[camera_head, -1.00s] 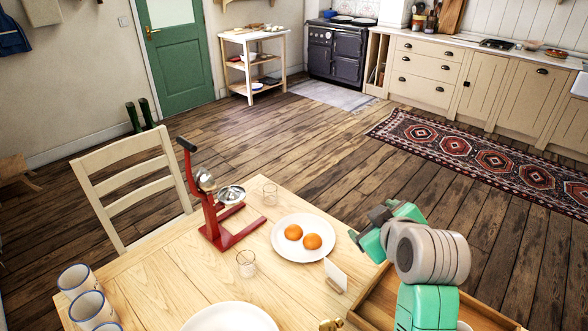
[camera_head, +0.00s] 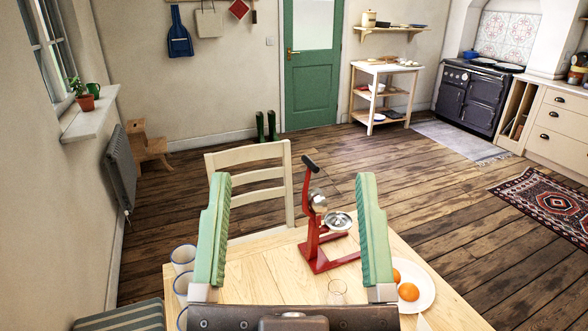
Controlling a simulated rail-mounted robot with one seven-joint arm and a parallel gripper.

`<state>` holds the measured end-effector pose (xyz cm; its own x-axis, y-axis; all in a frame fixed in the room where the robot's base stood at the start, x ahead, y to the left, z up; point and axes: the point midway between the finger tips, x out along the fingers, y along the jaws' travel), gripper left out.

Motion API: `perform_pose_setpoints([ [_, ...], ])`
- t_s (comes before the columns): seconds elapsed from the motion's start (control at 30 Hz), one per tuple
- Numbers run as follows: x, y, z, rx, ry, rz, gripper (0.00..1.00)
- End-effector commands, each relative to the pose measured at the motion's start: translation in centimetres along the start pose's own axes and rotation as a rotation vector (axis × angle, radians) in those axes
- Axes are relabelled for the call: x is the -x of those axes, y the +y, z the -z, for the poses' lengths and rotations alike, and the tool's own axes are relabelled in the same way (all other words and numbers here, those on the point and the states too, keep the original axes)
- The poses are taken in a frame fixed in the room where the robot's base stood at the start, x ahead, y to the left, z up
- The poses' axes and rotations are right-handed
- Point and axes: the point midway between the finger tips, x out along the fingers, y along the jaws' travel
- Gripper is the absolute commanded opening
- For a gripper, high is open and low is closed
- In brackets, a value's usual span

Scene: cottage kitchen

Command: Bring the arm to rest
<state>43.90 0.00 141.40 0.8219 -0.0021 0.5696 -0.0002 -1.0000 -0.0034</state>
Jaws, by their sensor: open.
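My gripper (camera_head: 291,235) is in the lower middle of the head view, close to the camera. Its two green fingers stand upright and wide apart, with nothing between them held. Beyond it is the wooden table (camera_head: 262,272). A red juice press (camera_head: 318,240) with a black-tipped lever stands on the table, seen between the fingers. A white plate (camera_head: 424,290) with oranges (camera_head: 408,291) is partly hidden by the right finger.
Blue-rimmed mugs (camera_head: 182,258) stand at the table's left edge. A cream chair (camera_head: 248,172) is at the table's far side. A striped cushioned seat (camera_head: 125,316) is at lower left. A radiator (camera_head: 120,172) is on the left wall. The wooden floor (camera_head: 330,150) beyond is mostly clear.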

Motion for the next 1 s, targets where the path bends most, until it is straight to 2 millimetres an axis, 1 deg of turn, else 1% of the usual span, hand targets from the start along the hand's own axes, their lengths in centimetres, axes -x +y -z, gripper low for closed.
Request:
perform_pose_setpoints([
  [0.03,-1.2,0.0,1.8,0.0,0.001,0.0,0.8],
  [0.07,-1.8,0.0,2.6,0.0,0.001,0.0,0.8],
  [0.17,-4.2,-0.1,6.1,-0.002,0.0,0.001,0.8],
  [0.2,-5.4,-0.1,7.8,-0.003,0.0,0.002,0.8],
  [0.27,-7.2,-0.1,10.4,-0.005,0.0,0.003,0.8],
  [0.3,-8.5,-0.2,12.2,-0.006,-0.001,0.004,0.8],
  [0.37,-10.3,-0.2,14.8,-0.007,-0.001,0.005,0.8],
  [0.4,-11.5,-0.2,16.5,-0.009,-0.001,0.005,0.8],
  [0.57,-16.1,-0.4,23.1,-0.013,-0.002,0.008,0.8],
  [0.6,-17.2,-0.4,24.7,-0.014,-0.002,0.009,0.8],
  [0.7,-19.6,-0.5,28.3,-0.017,-0.003,0.01,0.8],
  [0.8,-20.7,-0.5,29.8,-0.019,-0.003,0.011,0.8],
  [1.0,-20.2,-0.5,29.1,-0.019,-0.005,0.011,0.8],
])
